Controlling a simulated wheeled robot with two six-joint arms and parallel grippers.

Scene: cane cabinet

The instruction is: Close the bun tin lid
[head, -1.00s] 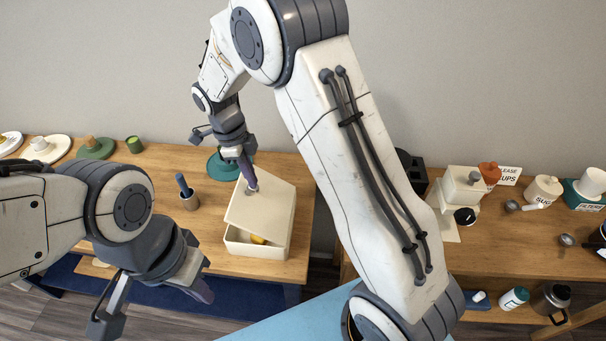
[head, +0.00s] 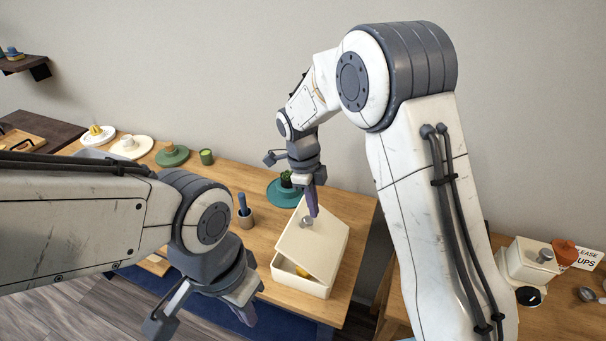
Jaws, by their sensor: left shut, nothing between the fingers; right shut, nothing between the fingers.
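The bun tin (head: 308,288) is a cream box on the wooden table, with a yellow bun (head: 302,271) partly visible through its front gap. Its cream lid (head: 322,247) is tilted and partly open, with a grey knob (head: 306,222) on top. My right gripper (head: 312,212) is shut and empty, pointing down at the lid beside the knob; I cannot tell whether the fingertips touch it. My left gripper (head: 246,316) is shut and empty, low in front and to the left of the tin.
A cup with a blue-handled tool (head: 244,217) stands left of the tin. A teal plate (head: 283,194) is behind it. A green cup (head: 206,157) and several plates line the back left.

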